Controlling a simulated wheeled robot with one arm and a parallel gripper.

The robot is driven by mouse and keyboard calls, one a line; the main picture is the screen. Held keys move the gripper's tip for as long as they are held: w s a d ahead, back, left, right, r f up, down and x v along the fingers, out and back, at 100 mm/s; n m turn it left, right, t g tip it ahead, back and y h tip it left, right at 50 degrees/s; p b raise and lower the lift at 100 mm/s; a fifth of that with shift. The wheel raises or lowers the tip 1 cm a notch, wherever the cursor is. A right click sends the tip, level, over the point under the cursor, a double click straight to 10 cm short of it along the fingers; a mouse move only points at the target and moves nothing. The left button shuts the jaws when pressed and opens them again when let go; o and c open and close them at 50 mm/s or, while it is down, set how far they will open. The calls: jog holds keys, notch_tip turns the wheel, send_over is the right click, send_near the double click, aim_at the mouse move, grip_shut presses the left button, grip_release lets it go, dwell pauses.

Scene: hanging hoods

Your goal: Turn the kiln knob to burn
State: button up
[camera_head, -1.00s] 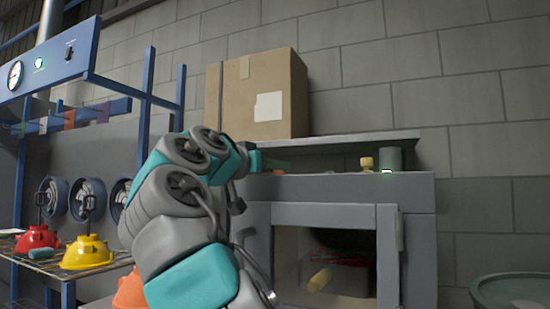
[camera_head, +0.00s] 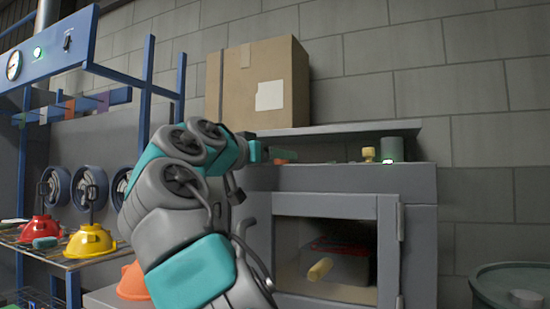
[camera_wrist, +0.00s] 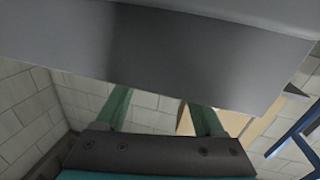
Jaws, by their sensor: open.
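The grey kiln (camera_head: 330,182) stands at the right, with a dark opening (camera_head: 345,250) in its front. A small yellow knob-like part (camera_head: 368,154) sits at its top edge, beside a grey-green cylinder (camera_head: 391,150) with a small lit green spot at its foot. Any burn marking is too small to read. My gripper (camera_head: 280,153) is at the kiln's top left, left of the yellow part and apart from it. In the wrist view the two green fingers (camera_wrist: 158,105) are spread with nothing between them. A grey surface (camera_wrist: 170,50) hides their far ends. No knob shows there.
A cardboard box (camera_head: 235,90) stands on the shelf (camera_head: 340,128) above the kiln, close over my gripper. A blue frame (camera_head: 147,100) and red and yellow hoods (camera_head: 90,242) are at the left. A round dark-green bin (camera_head: 510,285) is at the lower right.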

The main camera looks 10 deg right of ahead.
jog(key=v, duration=0.8)
jog(key=shift+d, duration=0.1)
